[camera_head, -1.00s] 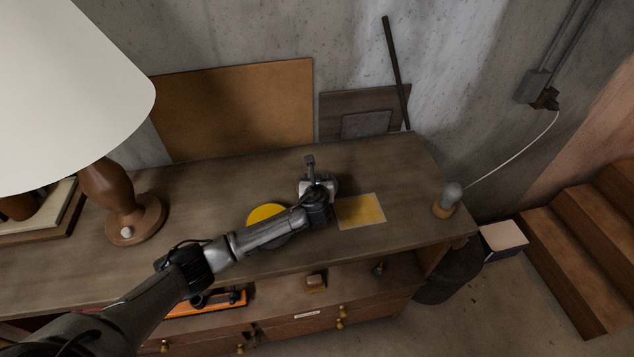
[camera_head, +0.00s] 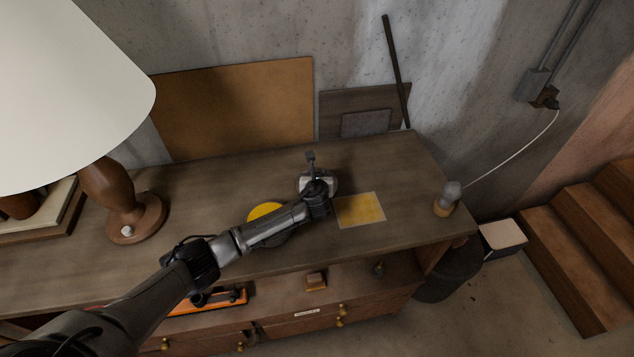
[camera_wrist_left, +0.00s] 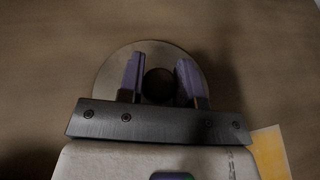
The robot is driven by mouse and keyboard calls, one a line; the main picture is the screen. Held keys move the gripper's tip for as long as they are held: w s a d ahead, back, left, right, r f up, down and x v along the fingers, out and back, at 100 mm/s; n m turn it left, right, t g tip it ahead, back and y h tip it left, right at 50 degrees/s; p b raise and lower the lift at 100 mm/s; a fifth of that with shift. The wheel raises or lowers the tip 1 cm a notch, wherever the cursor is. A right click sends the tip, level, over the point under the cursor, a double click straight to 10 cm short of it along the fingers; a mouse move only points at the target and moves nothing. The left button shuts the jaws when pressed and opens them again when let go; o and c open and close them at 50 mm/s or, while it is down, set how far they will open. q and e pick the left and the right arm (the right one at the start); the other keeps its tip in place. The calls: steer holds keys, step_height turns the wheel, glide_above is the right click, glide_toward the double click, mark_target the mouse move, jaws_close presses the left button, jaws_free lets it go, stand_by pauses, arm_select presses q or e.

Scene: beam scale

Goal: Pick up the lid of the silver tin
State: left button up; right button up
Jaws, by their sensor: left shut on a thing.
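The silver tin's round lid (camera_wrist_left: 108,81) shows in the left wrist view as a pale grey disc with a dark round middle, seen from above. My left gripper (camera_wrist_left: 160,78) has one finger on each side of that dark middle and is shut on the lid there. In the head view the silver tin (camera_head: 332,184) stands on the workbench top, mostly hidden behind my left gripper (camera_head: 316,188). I cannot tell whether the lid is apart from the tin. My right gripper is not in view.
A yellow disc (camera_head: 264,212) lies partly under my left arm. A yellow sheet (camera_head: 361,210) lies right of the tin. A lamp (camera_head: 133,215) stands left, and a small grey-topped object (camera_head: 448,199) near the right edge. The wooden bench top (camera_head: 400,160) is clear at the back right.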

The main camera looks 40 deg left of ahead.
arm_select(q)
jaws_close()
steer(key=shift+r, duration=0.1)
